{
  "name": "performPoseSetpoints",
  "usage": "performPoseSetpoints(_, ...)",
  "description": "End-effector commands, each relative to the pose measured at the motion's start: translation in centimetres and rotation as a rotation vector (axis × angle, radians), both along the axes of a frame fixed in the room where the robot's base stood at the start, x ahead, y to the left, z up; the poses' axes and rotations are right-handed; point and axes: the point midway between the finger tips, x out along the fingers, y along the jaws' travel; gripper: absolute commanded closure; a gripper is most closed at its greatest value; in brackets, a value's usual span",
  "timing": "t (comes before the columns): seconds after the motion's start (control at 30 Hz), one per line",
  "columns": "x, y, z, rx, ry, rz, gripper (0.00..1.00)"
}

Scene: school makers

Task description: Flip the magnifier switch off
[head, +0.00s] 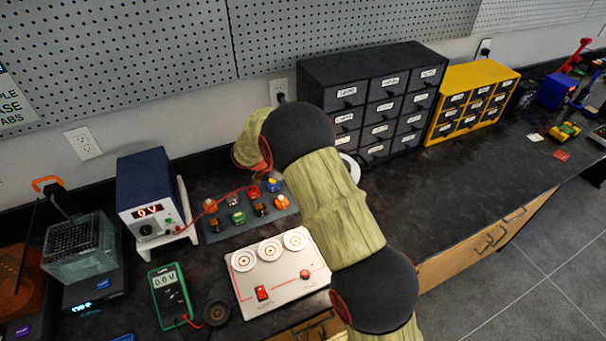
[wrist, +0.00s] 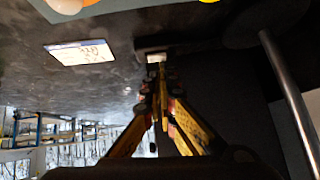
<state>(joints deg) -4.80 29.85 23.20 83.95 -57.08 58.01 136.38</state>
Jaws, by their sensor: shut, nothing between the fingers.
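In the head view, a curved white rim (head: 351,167), possibly part of the magnifier, shows just behind my arm; my arm hides the rest of it. My gripper is hidden in the head view. In the wrist view, my gripper (wrist: 158,72) is shut and empty, its yellow fingers together. A small pale piece (wrist: 156,58) shows at the fingertips, by a dark base; I cannot tell whether it is the switch or whether the fingers touch it. A grey metal rod (wrist: 288,100) slants down at the right.
A black drawer cabinet (head: 375,100) and a yellow one (head: 470,102) stand along the wall. A white panel with round dials (head: 285,292), a multimeter (head: 170,296) and a blue power supply (head: 150,195) stand left of my arm. A white card (wrist: 80,53) lies on the dark bench.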

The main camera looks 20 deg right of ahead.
Motion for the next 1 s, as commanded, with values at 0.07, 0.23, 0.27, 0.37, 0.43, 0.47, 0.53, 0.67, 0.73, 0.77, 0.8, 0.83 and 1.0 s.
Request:
performPoseSetpoints(0.07,0.0,0.0,0.0,0.000,0.000,0.000,1.00)
performPoseSetpoints(0.23,0.1,0.0,-0.4,0.000,-0.002,-0.001,1.00)
performPoseSetpoints(0.27,0.2,0.0,-0.5,0.000,-0.002,-0.001,1.00)
performPoseSetpoints(0.37,0.4,0.0,-1.1,0.000,0.001,0.000,1.00)
performPoseSetpoints(0.43,0.5,0.0,-1.1,-0.001,0.019,-0.001,1.00)
performPoseSetpoints(0.47,0.4,0.0,-0.9,-0.001,0.018,0.000,1.00)
performPoseSetpoints(0.53,0.4,0.0,-0.8,-0.001,0.018,0.000,1.00)
performPoseSetpoints(0.67,0.4,0.0,-0.8,0.000,0.019,-0.001,1.00)
performPoseSetpoints(0.73,0.2,0.0,-0.9,0.000,0.019,-0.001,1.00)
performPoseSetpoints(0.77,0.2,0.0,-0.9,0.000,0.019,-0.001,1.00)
performPoseSetpoints(0.8,0.0,0.0,-0.9,0.000,0.019,-0.001,1.00)
performPoseSetpoints(0.83,-0.1,0.0,-1.0,-0.001,0.019,-0.001,1.00)
performPoseSetpoints(1.0,-0.9,0.0,-1.2,-0.001,0.021,-0.002,1.00)
